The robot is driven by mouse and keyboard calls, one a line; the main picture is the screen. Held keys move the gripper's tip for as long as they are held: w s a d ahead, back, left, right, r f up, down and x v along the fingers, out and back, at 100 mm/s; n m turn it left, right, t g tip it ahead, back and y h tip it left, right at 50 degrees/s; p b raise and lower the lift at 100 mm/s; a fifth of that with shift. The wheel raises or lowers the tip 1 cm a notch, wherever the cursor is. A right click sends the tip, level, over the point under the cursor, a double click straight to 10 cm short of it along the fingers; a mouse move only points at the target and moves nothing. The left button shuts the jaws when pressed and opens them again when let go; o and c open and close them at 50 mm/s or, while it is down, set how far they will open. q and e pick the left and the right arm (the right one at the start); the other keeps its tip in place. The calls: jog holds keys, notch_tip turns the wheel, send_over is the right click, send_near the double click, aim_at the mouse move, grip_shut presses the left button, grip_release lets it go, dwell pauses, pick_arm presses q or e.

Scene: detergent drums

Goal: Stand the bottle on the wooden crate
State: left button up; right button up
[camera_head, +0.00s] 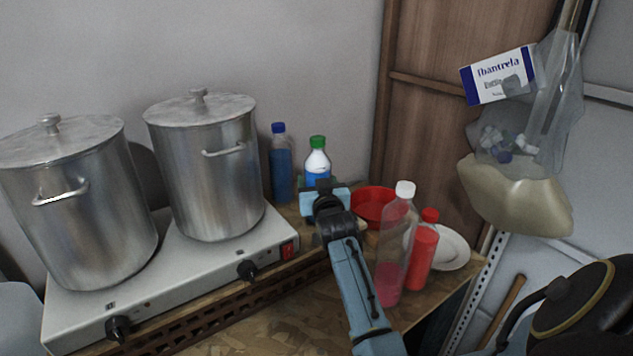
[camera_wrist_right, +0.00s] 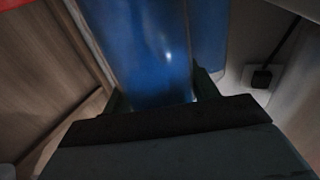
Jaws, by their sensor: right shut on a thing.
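A bottle with a green cap, a white upper part and a blue lower part (camera_head: 317,164) is at the back of the worktop, near the wall. My right gripper (camera_head: 325,190) reaches it from the front and is shut on it. In the right wrist view the bottle's blue body (camera_wrist_right: 145,45) fills the space between the fingers (camera_wrist_right: 160,97). The bottle looks upright; its base is hidden behind my gripper, so I cannot tell whether it touches the surface. A brown perforated wooden side (camera_head: 240,312), perhaps the crate, runs along the hotplate's front. My left gripper is not in view.
A blue-capped bottle (camera_head: 281,165) stands close left of the held one. A red bowl (camera_head: 373,203), a clear bottle with pink liquid (camera_head: 392,255), a red bottle (camera_head: 422,258) and a white plate (camera_head: 455,250) are on the right. Two steel pots stand on a hotplate (camera_head: 190,273) at left.

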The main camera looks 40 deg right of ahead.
jog(key=o, duration=1)
jog(key=shift+f, duration=0.1)
jog(key=o, duration=0.3)
jog(key=v, duration=1.2)
jog(key=shift+r+b, duration=0.25)
jog(key=shift+b, duration=0.1)
